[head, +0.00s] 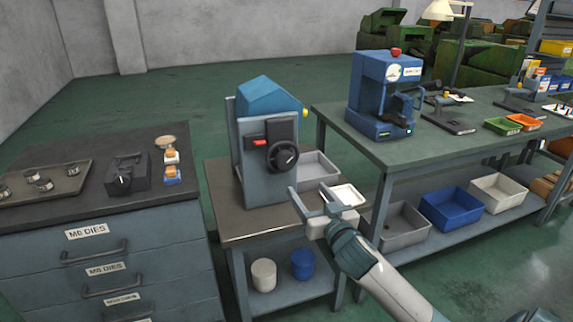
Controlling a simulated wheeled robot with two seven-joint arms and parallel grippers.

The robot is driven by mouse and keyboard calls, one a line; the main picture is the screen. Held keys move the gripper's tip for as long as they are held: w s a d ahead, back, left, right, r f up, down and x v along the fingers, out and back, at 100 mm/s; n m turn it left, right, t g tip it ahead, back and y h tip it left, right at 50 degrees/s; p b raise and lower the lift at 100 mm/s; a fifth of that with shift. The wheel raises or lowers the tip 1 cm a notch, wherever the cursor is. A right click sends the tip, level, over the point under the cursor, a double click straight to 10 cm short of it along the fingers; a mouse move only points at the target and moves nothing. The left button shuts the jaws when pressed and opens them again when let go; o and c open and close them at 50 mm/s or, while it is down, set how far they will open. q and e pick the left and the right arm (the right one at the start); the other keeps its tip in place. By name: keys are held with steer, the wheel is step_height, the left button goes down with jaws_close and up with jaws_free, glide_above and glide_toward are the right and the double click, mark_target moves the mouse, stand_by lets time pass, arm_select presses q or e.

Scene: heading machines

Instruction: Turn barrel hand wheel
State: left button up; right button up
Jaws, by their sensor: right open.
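The black hand wheel (283,155) is on the front of a blue and grey machine (262,140) that stands on a small table. A red knob (259,142) sticks out to the left just above the wheel. My right gripper (308,200) comes in from the lower right. It is open and empty, below and to the right of the wheel, apart from it. Its fingers point up and left, with a white tray partly behind it. My left gripper is not in view.
A drawer cabinet (105,252) stands at left with dies and a small black vise (127,176) on top. A long workbench (450,150) at right holds a blue press (380,90). Grey tray (318,165) sits beside the machine.

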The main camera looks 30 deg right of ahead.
mark_target(287, 164)
steer(key=p+x, duration=0.1)
steer(key=x, duration=1.5)
steer(key=shift+f+p, duration=0.1)
steer(key=shift+p, duration=0.3)
steer(key=shift+w+d, duration=0.1)
steer(key=shift+w, duration=0.4)
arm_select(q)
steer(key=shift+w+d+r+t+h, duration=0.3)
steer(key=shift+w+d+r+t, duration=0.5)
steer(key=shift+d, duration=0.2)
arm_select(e)
steer(key=shift+w, duration=0.2)
steer(key=shift+c, duration=0.4)
steer(key=c, duration=1)
